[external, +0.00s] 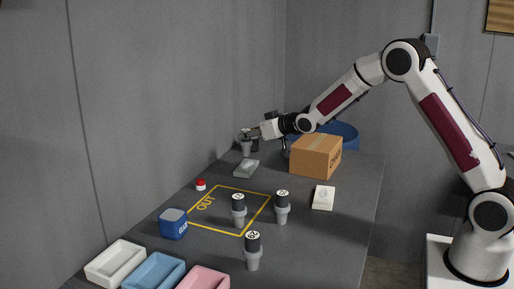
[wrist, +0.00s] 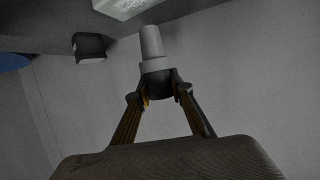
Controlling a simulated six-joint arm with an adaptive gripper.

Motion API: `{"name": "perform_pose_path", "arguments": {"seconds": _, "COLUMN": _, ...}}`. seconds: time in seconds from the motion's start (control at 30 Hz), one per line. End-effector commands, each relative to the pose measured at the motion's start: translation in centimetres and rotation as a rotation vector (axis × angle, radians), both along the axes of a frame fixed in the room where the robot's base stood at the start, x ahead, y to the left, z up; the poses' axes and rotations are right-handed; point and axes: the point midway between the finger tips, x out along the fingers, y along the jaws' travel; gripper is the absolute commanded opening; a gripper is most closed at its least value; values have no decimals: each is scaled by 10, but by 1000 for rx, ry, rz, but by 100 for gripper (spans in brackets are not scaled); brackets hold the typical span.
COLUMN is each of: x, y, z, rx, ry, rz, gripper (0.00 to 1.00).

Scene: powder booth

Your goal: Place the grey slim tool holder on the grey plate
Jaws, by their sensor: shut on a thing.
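My gripper (external: 254,133) is at the far end of the table, shut on the dark top of a grey slim tool holder (external: 246,148). In the wrist view, my gripper (wrist: 160,92) pinches that dark top, and the pale slim body of the tool holder (wrist: 151,42) points away from the fingers. In the external view the holder hangs roughly upright, close above or behind the grey plate (external: 246,169). I cannot tell whether they touch. A pale flat thing at the top edge of the wrist view is cut off; I cannot tell which plate it is.
Several other dark-topped tool holders (external: 239,211) stand in and near the yellow OUT outline. The wall runs close behind my gripper.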

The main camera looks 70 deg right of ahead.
Motion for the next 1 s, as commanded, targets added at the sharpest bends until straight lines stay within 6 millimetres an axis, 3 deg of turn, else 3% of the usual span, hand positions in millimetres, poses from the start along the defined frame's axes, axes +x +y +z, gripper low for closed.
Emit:
{"name": "perform_pose_path", "arguments": {"seconds": 0.33, "x": 1, "y": 0, "z": 0, "rx": -1, "ry": -3, "rz": 0, "gripper": 0}}
{"name": "perform_pose_path", "arguments": {"seconds": 0.7, "x": 0, "y": 0, "z": -32, "rx": -1, "ry": -3, "rz": 0, "gripper": 0}}
{"name": "perform_pose_path", "arguments": {"seconds": 1.0, "x": 0, "y": 0, "z": -36, "rx": -2, "ry": -4, "rz": 0, "gripper": 0}}
